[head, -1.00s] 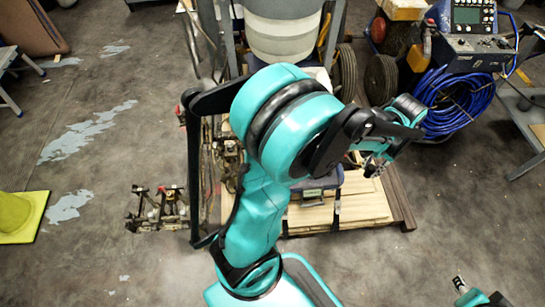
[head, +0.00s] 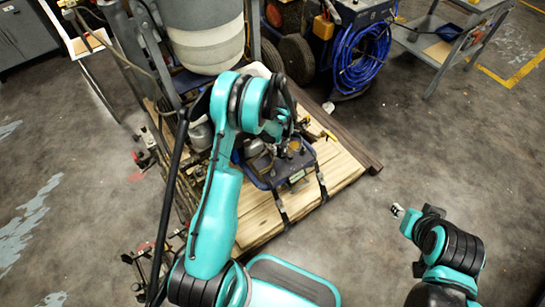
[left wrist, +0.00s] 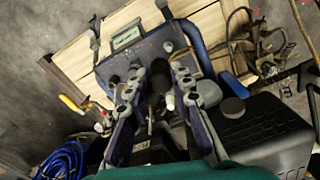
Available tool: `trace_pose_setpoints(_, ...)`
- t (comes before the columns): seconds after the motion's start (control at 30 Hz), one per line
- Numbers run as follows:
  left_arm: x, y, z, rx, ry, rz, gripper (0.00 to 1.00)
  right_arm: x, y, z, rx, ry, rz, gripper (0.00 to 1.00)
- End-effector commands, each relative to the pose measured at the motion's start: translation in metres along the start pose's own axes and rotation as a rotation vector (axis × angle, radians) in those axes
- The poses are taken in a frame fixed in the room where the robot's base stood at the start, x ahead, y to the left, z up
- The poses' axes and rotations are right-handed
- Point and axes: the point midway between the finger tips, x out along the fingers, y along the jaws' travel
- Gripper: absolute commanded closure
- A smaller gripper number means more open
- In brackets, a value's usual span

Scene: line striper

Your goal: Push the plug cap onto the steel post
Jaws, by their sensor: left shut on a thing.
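My left gripper (head: 284,130) is low over the blue tray of the machine, its tips small in the head view. In the left wrist view its two grey fingers (left wrist: 157,82) stand on either side of a dark rounded piece, apparently the plug cap (left wrist: 159,72), and are shut on it. A small pale tip (left wrist: 170,101) shows just beside the cap; I cannot tell whether it is the steel post. Whether cap and post touch is hidden. My right gripper (head: 397,210) is small, above bare floor at the right; its jaw opening is unclear.
The blue tray (left wrist: 108,72) rests on wooden planks (head: 335,165) with black straps. A black ribbed box (left wrist: 265,135) is close to the left gripper. A blue hose coil (head: 360,58) and a cart (head: 450,40) stand behind. Floor at right is clear.

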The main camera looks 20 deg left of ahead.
Motion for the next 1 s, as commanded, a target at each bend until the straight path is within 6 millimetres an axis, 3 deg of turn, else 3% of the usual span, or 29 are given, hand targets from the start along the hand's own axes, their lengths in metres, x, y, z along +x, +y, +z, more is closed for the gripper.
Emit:
trace_pose_setpoints(0.1, 0.041, -0.006, -0.014, -0.124, 0.000, -0.001, 1.00, 0.000, 0.000, 0.000, 0.000, 0.000, 0.000, 0.60)
trace_pose_setpoints(0.3, 0.083, -0.015, -0.023, -0.260, -0.001, -0.002, 1.00, -0.001, 0.000, 0.000, 0.000, 0.000, 0.000, 0.60)
trace_pose_setpoints(0.67, 0.103, -0.018, -0.025, -0.297, -0.001, -0.002, 1.00, 0.003, 0.000, 0.003, 0.000, 0.000, 0.000, 0.60)
trace_pose_setpoints(1.0, 0.135, -0.018, -0.025, -0.296, 0.000, -0.002, 1.00, 0.015, 0.000, 0.011, 0.000, 0.000, 0.000, 0.60)
